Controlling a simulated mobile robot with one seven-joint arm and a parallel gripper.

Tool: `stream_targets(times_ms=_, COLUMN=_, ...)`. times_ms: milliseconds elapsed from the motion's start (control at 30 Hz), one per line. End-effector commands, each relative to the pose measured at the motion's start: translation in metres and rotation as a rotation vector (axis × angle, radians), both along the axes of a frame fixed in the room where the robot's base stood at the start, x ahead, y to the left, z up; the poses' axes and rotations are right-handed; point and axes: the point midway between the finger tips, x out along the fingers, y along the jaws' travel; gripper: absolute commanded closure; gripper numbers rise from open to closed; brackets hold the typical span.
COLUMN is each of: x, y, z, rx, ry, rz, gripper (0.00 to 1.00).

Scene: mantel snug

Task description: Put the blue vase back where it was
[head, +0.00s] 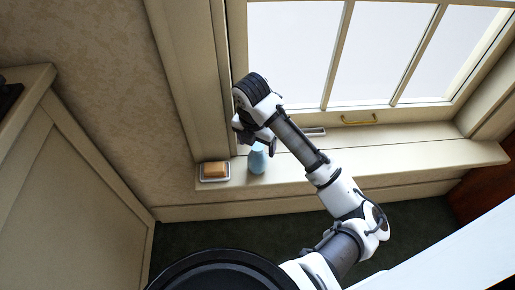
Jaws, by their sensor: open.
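The light blue vase (258,162) stands upright on the cream window sill (340,163), near its left end. My gripper (247,136) is over the vase's upper part, at the end of my white and grey arm. The gripper hides the top of the vase. The fingers are open but small in the picture, and I cannot tell whether they touch the vase.
A small dish (215,179) with an orange-brown block (215,170) is on the sill just left of the vase. The window (345,50) with a brass handle (358,120) is behind. A cream cabinet (80,180) stands at left. The sill's right part is clear.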

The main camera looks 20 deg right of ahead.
Motion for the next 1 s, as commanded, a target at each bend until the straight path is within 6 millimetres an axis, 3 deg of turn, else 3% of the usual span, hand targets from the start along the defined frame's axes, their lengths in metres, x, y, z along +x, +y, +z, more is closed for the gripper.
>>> stream_targets(times_ms=33, x=-0.001, y=0.000, z=0.017, rx=-0.008, ry=-0.002, rz=0.003, gripper=0.24)
stream_targets(times_ms=200, x=-0.003, y=0.003, z=0.049, rx=-0.006, ry=-0.002, rz=0.002, gripper=0.24)
stream_targets(times_ms=400, x=-0.005, y=0.006, z=0.071, rx=-0.004, ry=0.000, rz=0.001, gripper=0.24)
stream_targets(times_ms=1000, x=-0.006, y=0.007, z=0.075, rx=-0.001, ry=0.000, rz=0.000, gripper=0.24)
